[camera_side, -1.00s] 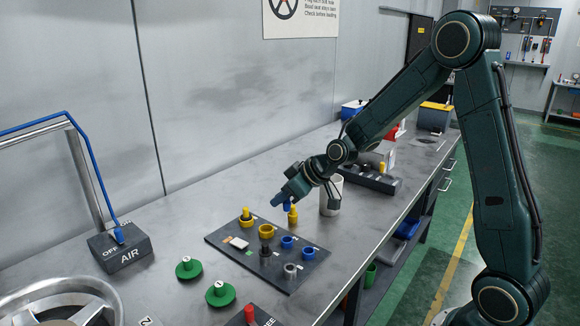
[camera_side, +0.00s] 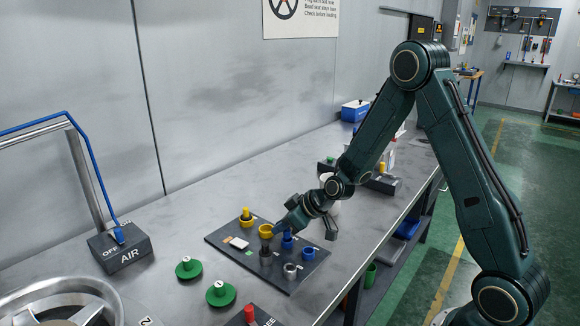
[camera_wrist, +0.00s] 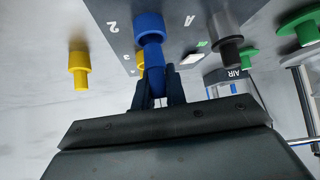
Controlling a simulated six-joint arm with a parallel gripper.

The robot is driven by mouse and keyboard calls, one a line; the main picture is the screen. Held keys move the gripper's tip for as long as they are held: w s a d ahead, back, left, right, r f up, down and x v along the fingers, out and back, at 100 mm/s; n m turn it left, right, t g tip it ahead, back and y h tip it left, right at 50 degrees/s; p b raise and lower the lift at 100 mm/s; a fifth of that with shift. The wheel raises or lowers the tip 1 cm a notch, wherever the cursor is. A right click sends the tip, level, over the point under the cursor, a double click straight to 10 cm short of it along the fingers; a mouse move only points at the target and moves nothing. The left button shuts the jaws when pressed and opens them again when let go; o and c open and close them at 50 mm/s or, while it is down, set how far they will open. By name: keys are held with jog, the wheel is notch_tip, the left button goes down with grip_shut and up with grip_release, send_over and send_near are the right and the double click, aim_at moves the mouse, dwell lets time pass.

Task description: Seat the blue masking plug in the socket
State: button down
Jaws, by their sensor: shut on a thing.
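My gripper (camera_side: 283,229) is shut on the blue plug (camera_side: 287,241), with one finger on each side of its narrow knob in the wrist view (camera_wrist: 155,88). The plug's wider blue part (camera_wrist: 149,25) points away from the gripper, towards the dark socket board (camera_side: 242,256). In the side view the plug is at the place of the left blue socket. That socket is mostly hidden, and I cannot tell whether the plug is in it or just above it. The other blue socket (camera_side: 308,253) is open and empty.
A dark grey plug (camera_side: 266,252) stands close beside, left of the fingers. A yellow plug (camera_side: 246,216) and a yellow ring socket (camera_side: 266,231) are behind; a grey ring (camera_side: 290,270) is in front. Green knobs (camera_side: 221,293) stand front left.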

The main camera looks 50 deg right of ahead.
jog(key=shift+f, duration=1.15)
jog(key=shift+f, duration=0.2)
jog(key=c, duration=1.4)
grip_release()
jog(key=shift+c, duration=0.2)
jog(key=shift+r, duration=0.2)
jog(key=shift+v, duration=0.95)
jog(key=v, duration=1)
